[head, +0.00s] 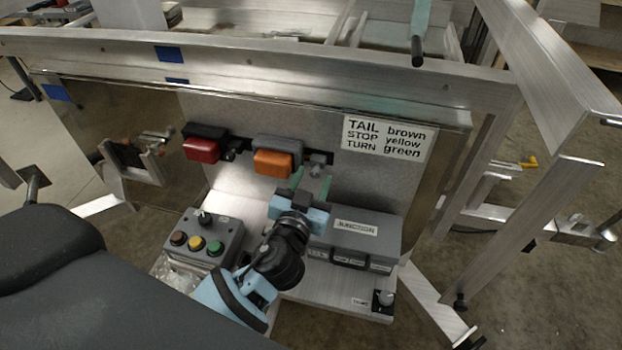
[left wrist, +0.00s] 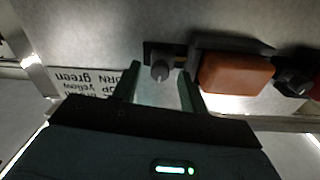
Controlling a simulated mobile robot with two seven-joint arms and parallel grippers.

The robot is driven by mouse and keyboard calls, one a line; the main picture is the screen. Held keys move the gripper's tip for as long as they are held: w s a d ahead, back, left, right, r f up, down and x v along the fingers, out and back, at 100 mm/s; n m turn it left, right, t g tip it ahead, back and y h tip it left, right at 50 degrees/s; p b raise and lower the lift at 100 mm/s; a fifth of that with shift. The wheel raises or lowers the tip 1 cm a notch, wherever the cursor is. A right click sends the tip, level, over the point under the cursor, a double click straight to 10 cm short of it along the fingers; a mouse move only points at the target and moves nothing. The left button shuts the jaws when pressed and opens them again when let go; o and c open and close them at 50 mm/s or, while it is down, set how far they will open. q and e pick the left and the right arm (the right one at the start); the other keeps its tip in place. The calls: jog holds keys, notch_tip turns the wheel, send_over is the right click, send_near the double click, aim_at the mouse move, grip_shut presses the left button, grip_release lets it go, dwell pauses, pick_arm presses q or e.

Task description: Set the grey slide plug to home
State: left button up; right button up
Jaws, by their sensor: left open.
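A small grey plug (head: 318,159) sits on a black mount on the upright grey panel, just right of the orange lamp (head: 273,163). In the left wrist view the grey plug (left wrist: 160,70) shows between my two fingertips, with the orange lamp (left wrist: 236,74) to its right. My left gripper (head: 311,182) is open, its green fingers pointing up the panel just below the plug. I cannot tell whether the fingers touch it. My right gripper is not in view. No marking that clearly reads "home" shows.
A red lamp (head: 201,150) is further left. A white TAIL/STOP/TURN label (head: 389,139) is right of the plug. Aluminium rails frame the panel.

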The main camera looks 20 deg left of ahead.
pick_arm(q)
jog(key=shift+w, duration=0.15)
jog(key=shift+c, duration=0.2)
jog(key=c, duration=0.5)
grip_shut()
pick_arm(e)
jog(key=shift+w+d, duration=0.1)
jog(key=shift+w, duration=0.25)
pick_arm(q)
jog(key=shift+a, duration=1.2)
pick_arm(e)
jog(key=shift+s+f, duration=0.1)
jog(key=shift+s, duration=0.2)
